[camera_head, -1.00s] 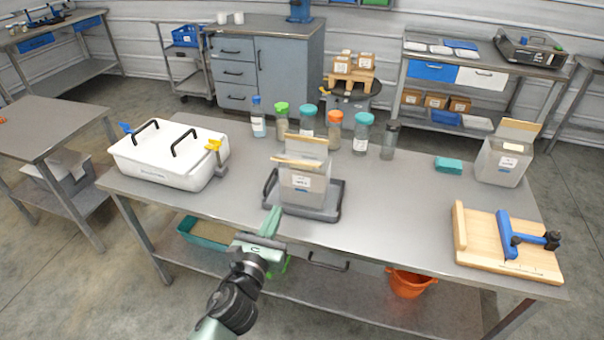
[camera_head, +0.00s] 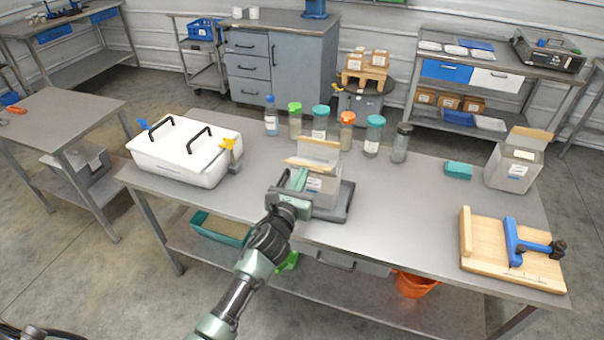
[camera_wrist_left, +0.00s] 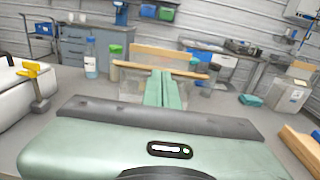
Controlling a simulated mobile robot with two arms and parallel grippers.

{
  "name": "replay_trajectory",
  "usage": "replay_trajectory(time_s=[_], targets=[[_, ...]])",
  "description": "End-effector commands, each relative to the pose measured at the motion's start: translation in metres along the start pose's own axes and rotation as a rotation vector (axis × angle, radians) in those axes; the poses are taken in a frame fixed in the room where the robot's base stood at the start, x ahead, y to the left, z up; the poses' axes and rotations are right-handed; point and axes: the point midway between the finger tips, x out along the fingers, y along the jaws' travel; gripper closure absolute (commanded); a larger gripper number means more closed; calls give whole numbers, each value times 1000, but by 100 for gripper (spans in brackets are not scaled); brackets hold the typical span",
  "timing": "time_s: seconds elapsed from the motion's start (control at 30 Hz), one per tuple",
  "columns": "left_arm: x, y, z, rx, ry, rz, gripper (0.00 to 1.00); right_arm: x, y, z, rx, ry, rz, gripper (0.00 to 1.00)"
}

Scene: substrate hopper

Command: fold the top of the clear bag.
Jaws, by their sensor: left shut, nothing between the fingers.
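The clear bag (camera_head: 324,186) stands upright on a dark tray (camera_head: 338,212) in the middle of the workbench. Its grey lower part carries a white label, and its clear top shows two tan strips, one nearer and one farther back. My left gripper (camera_head: 298,178) is at the bag's near left side, its fingers pointing up in front of it and covering part of it. In the left wrist view the green fingers (camera_wrist_left: 165,88) are together and empty, overlapping the bag's clear top (camera_wrist_left: 132,88). I cannot tell whether they touch it. My right gripper is out of view.
A white lidded box (camera_head: 185,155) stands left. Several jars and bottles (camera_head: 347,132) line up behind the bag. A second bag (camera_head: 510,170), a teal block (camera_head: 458,170) and a wooden board with a blue clamp (camera_head: 490,245) are at right.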

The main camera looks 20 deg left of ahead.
Motion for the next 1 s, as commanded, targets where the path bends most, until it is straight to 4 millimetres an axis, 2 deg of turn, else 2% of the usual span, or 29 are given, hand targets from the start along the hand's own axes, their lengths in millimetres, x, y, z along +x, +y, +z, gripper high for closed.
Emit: replay_trajectory(time_s=[0.37,1.0], targets=[[1,0,1,1,0,0,100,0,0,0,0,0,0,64],[14,1,18,3,-2,1,100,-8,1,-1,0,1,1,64]])
